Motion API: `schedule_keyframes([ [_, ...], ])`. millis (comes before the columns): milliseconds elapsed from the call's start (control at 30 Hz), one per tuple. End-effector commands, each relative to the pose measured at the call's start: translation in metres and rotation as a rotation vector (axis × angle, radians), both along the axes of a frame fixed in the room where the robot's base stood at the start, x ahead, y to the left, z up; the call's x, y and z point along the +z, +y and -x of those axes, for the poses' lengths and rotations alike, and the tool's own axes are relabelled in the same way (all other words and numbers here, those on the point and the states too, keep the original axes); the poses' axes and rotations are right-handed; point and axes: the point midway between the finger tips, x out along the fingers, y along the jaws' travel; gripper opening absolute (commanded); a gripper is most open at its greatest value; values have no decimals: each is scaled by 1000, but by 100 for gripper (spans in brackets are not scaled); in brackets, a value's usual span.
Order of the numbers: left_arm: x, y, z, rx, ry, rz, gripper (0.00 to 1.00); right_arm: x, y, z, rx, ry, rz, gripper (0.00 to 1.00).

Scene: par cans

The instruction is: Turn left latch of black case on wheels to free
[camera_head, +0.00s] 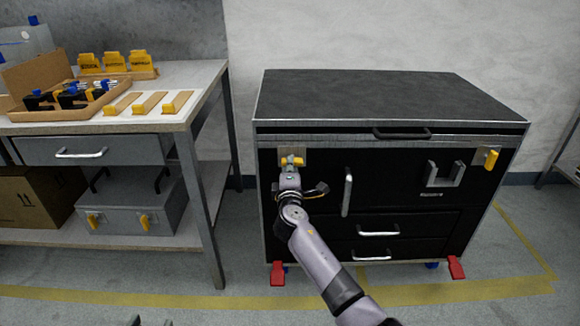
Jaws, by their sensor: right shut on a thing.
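The black case on wheels (390,98) stands on the floor right of centre, with a dark top and metal edges. Its left latch (291,160) is a yellow handle on a light plate at the upper left of the front. The handle lies about level. My right gripper (290,172) is at this latch, shut on it, and partly hides it. The right latch (491,158) at the upper right of the front has its yellow handle pointing about upright.
A workbench (210,92) with a wooden tray and yellow items stands at the left. A grey case (130,205) and a cardboard box (35,197) are on its lower shelf. Red pedals (278,273) stick out at the case's foot. The floor in front is clear.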

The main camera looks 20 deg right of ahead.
Motion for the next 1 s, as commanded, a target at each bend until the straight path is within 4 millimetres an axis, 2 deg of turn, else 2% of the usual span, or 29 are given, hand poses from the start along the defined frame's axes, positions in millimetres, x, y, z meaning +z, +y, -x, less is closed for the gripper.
schedule_keyframes([
  [167, 0, 0, 0, 0, 0, 0, 40, 0, 0, 0, 0, 0, 4, 0],
  [200, 0, 0, 0, 0, 0, 0, 40, 0, 0, 0, 0, 0, 4, 14],
  [500, 0, 0, 0, 0, -1, 0, 40, 0, 0, 0, 0, 0, 2, 33],
  [833, 1, 0, 0, 0, -4, 1, 40, 0, 0, 2, 0, 0, 1, 33],
  [1000, 1, 0, 0, 0, -3, 1, 40, -1, 5, 16, 2, 0, -1, 33],
])
